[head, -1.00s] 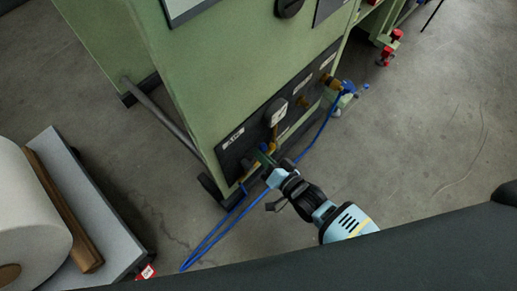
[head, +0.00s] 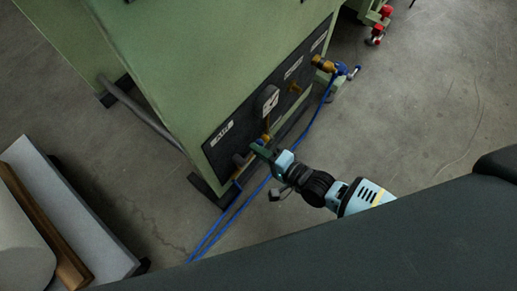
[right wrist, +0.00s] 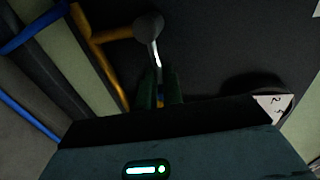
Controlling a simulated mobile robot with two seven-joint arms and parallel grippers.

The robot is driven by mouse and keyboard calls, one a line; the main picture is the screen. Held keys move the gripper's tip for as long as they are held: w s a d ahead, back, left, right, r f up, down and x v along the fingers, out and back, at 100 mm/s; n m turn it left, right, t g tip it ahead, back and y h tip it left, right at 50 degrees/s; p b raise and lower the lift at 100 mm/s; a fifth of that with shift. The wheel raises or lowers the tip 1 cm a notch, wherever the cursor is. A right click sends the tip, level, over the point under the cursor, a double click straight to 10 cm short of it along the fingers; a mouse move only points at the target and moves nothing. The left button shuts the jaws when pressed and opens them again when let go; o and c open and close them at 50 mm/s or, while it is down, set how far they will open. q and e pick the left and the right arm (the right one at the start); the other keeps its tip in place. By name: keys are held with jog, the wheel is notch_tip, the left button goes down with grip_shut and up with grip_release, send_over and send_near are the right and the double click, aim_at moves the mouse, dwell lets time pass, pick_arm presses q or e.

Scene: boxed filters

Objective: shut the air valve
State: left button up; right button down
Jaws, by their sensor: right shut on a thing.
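The air valve sits at the lower left of the dark panel (head: 225,155) on the green machine, near a white label (head: 222,132) whose lettering seems to read AIR. In the right wrist view its lever (right wrist: 156,52) is pale metal with a round grey knob (right wrist: 149,25), beside brass pipe (right wrist: 93,42). My right gripper (head: 258,150) is at the valve and mostly hides it in the head view. Its two green fingers (right wrist: 160,92) are closed around the lower part of the lever. My left gripper is not in view.
A blue hose (head: 300,135) runs along the panel's foot from a brass and blue fitting (head: 330,67).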

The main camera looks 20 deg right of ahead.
jog(key=shift+w+d, duration=0.35)
jog(key=shift+d, duration=0.05)
jog(key=c, duration=1.6)
grip_release()
jog(key=shift+o, duration=1)
jog(key=shift+s+a, duration=0.1)
jog(key=p+v, duration=0.2)
jog(key=v, duration=0.5)
jog(key=shift+s+d, duration=0.25)
jog(key=shift+s, duration=0.05)
jog(key=shift+r, duration=0.1)
